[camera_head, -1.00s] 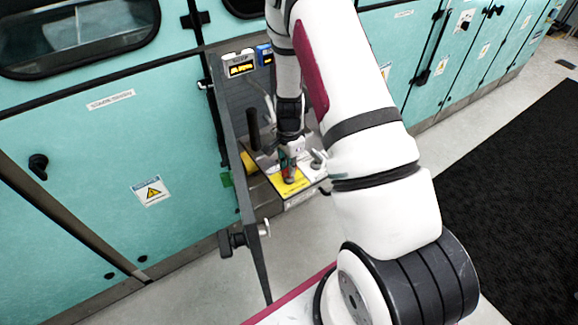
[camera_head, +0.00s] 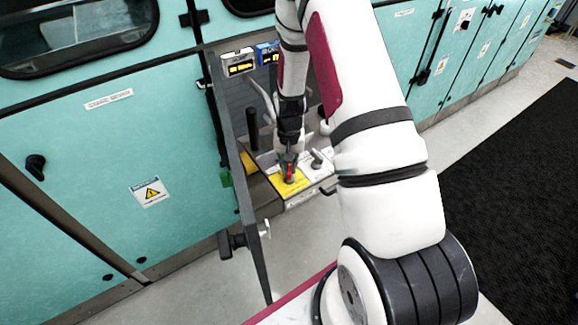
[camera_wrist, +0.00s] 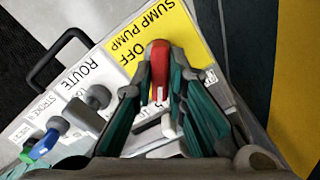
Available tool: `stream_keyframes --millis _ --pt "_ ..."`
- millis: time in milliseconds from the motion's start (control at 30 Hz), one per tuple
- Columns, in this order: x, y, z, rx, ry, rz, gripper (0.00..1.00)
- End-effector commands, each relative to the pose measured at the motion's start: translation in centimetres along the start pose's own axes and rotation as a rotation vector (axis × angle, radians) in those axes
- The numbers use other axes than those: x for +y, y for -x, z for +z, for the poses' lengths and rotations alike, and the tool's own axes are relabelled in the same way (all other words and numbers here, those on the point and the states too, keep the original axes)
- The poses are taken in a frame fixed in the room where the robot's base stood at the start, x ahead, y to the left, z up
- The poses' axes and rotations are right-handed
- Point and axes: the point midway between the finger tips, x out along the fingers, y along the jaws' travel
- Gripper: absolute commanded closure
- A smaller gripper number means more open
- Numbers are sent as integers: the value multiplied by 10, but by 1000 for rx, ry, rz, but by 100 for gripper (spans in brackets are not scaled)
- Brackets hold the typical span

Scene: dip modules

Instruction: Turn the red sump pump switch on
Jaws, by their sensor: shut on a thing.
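The red sump pump switch (camera_wrist: 159,62) stands between the two fingers of my gripper (camera_wrist: 154,84) in the wrist view. My gripper is shut on it. The lower part of the switch is partly hidden by the fingers. The yellow plate (camera_wrist: 165,30) around it reads "SUMP PUMP" and "OFF"; other lettering there is covered. In the head view the red switch (camera_head: 289,173) shows small below my gripper (camera_head: 287,161), over the yellow plate (camera_head: 284,184).
Beside the yellow plate is a white "ROUTE" panel with a grey knob (camera_wrist: 97,97). Blue (camera_wrist: 43,144) and green (camera_wrist: 27,156) controls lie farther left. A black handle (camera_wrist: 58,56) sticks out at the panel edge. A dark upright lever (camera_head: 253,130) stands left of my arm.

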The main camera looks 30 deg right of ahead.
Motion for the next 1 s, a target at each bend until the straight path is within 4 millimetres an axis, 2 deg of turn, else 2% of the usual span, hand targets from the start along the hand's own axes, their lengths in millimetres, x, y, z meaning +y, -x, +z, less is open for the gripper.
stream_keyframes --millis 500,1000 --pt "0 0 0 0 443 0 100" --pt "0 0 0 0 622 0 100"
